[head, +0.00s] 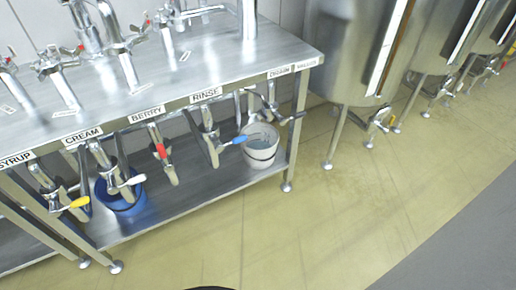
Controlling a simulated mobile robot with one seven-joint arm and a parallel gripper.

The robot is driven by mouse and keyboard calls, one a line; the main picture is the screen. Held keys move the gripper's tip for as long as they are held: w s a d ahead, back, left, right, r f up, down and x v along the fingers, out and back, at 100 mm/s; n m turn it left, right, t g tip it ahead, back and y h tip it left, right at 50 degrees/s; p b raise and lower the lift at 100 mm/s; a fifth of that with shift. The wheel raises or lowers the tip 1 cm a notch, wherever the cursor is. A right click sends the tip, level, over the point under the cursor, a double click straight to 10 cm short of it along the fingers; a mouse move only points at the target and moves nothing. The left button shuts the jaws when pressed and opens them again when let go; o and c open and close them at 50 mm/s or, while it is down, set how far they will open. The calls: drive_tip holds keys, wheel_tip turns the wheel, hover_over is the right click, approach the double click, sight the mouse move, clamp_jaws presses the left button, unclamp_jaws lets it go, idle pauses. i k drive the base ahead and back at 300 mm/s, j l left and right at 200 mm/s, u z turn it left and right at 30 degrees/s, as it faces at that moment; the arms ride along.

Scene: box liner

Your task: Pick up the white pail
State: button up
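The white pail (263,154) stands upright on the lower shelf of the steel table, near its right end. It has a dark band or handle around its side, and its inside looks greyish. A tap with a blue lever (236,140) hangs in front of its left rim, under the RINSE label. I cannot tell whether the tap touches the pail. My gripper is not in view.
The steel table (215,65) carries several taps above and below its top. A blue pail (128,209) stands farther left on the lower shelf (195,197). Steel tanks on legs (350,55) stand at the right. The yellowish floor (330,225) in front is clear.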

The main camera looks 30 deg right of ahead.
sight(259, 147)
drive_tip(key=l+u, duration=0.1)
drive_tip(key=l, duration=0.4)
drive_tip(key=k+l+u, duration=0.1)
drive_tip(key=l, duration=0.4)
drive_tip(key=k+l+u, duration=0.1)
drive_tip(key=l, duration=0.4)
drive_tip(key=k+l+u, duration=0.1)
drive_tip(key=l, duration=0.35)
drive_tip(key=i+l, duration=0.1)
drive_tip(key=l, duration=0.3)
drive_tip(key=l+u, duration=0.15)
drive_tip(key=l, duration=0.3)
drive_tip(key=i+l, duration=0.1)
drive_tip(key=i, duration=1.1)
